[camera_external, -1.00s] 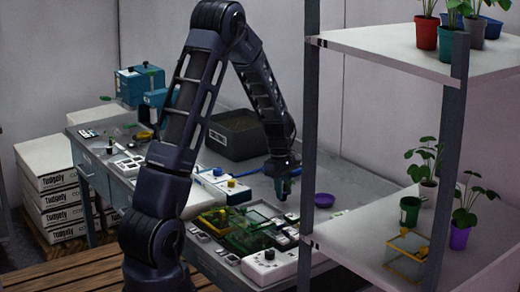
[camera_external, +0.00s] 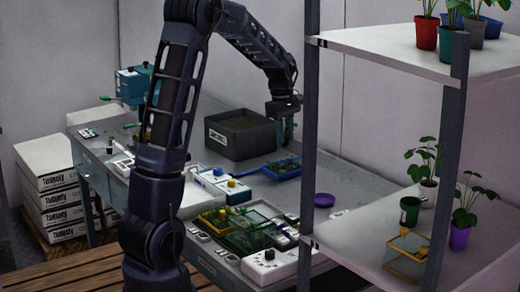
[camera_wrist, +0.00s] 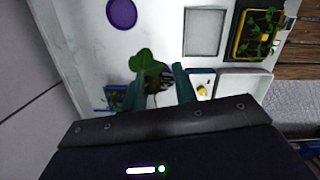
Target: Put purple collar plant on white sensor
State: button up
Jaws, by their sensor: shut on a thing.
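In the wrist view, my gripper (camera_wrist: 159,82) is shut on a small plant (camera_wrist: 147,63) with green lobed leaves. A dark purplish patch shows by the right finger; I cannot tell for sure that it is the plant's collar. In the external view, my gripper (camera_external: 286,138) hangs above the back of the bench, beside the dark bin, and the plant is hard to make out. A white device with a yellow knob (camera_external: 228,186) sits on the bench; it also shows at the right finger in the wrist view. Which device is the white sensor is unclear.
A blue tray of seedlings (camera_external: 283,168) lies below my gripper. A dark bin (camera_external: 225,137) stands to the left. A purple dish (camera_external: 325,200), green trays (camera_external: 245,235) and a white knobbed box (camera_external: 268,268) are nearer. A rack post (camera_external: 308,140) stands at right.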

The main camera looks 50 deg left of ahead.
jog(key=w+d+r+n, duration=0.1)
jog(key=w+d+r, duration=0.1)
jog(key=d, duration=1)
jog(key=w+d+r+n, duration=0.1)
jog(key=w+d+r, duration=0.1)
jog(key=d, duration=1)
notch_tip(320, 180, down, 19)
jog(key=shift+a+f, duration=0.1)
jog(key=shift+f, duration=0.05)
jog(key=shift+f, duration=0.15)
jog(key=o, duration=0.9)
jog(key=shift+o, duration=0.2)
